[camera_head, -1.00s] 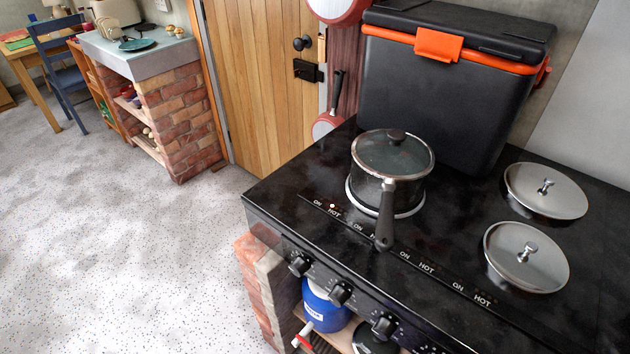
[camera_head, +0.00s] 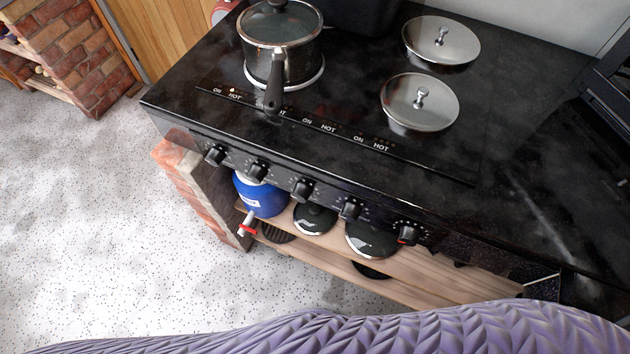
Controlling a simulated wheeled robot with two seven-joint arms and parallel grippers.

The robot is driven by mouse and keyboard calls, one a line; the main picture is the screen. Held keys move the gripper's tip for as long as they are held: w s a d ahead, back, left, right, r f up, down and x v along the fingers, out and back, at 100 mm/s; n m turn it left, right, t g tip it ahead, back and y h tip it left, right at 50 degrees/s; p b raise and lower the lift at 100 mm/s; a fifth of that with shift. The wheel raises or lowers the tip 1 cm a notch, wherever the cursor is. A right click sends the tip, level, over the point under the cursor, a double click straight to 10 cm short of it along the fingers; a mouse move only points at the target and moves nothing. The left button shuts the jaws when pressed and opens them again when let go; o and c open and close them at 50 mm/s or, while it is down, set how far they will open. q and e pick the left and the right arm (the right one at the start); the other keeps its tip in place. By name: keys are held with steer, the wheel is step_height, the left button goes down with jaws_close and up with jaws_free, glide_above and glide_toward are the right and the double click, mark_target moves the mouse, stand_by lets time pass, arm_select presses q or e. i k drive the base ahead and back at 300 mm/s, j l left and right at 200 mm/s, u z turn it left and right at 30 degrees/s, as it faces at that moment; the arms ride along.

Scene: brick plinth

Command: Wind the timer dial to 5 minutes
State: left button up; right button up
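A row of black dials runs along the front panel of the black stove (camera_head: 480,215). The rightmost dial (camera_head: 407,233) has a red mark on it and stands a little apart. The other dials (camera_head: 303,190) are black with small white marks around them. None of these carries a label I can read, so I cannot tell for certain which is the timer dial, nor its setting. Neither of my grippers is in view.
A lidded pot (camera_head: 281,45) stands on the hob, its handle pointing forward. Metal covers (camera_head: 420,100) sit to its right. Below the dials, a wooden shelf (camera_head: 440,275) holds a blue container (camera_head: 262,200) and dark pans (camera_head: 372,240). Speckled floor (camera_head: 110,240) is clear at left.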

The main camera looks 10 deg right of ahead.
mark_target(408, 236)
steer(key=z, duration=1.3)
